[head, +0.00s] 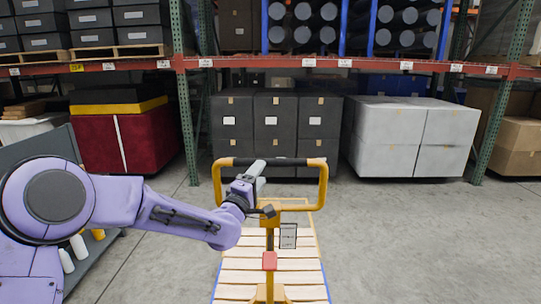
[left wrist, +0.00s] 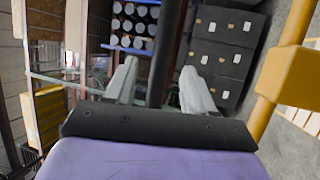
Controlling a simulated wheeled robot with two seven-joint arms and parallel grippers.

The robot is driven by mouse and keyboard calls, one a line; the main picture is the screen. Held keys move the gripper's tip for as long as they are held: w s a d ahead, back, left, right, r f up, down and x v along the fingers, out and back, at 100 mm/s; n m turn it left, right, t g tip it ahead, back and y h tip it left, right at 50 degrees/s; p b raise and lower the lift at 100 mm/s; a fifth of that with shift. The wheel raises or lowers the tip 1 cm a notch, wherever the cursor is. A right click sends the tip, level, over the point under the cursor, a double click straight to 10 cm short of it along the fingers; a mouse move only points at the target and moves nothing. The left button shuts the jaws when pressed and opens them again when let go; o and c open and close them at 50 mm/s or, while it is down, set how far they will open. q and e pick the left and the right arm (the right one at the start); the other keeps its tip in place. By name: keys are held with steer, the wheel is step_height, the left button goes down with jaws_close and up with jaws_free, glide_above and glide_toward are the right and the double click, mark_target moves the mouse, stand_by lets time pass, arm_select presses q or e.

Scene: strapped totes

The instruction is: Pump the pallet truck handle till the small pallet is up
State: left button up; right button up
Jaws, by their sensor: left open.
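The pallet truck handle (head: 325,185) is a yellow loop with a black grip bar (head: 290,162) across its top, standing upright in the middle of the head view. My left gripper (head: 258,170) is at the left half of that bar, its light grey fingers open. In the left wrist view the black bar (left wrist: 166,45) runs between the two spread fingers; contact cannot be told. The handle's yellow side (left wrist: 290,75) shows at the right there. The small pallet (head: 243,278), pale wooden slats, lies beyond the handle's base; its height off the floor is unclear. My right gripper is out of view.
Black stacked totes (head: 273,135) stand behind the pallet under a rack with an orange beam (head: 290,62). A dark red load (head: 95,145) is at left, a white wrapped load (head: 415,140) at right. The concrete floor (head: 420,245) at right is clear.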

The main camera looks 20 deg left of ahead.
mark_target(271, 160)
arm_select(q)
steer(key=p+x, duration=0.3)
steer(key=x, duration=0.4)
steer(key=shift+w, duration=0.25)
steer(key=shift+w+d, duration=0.1)
steer(key=shift+w, duration=0.6)
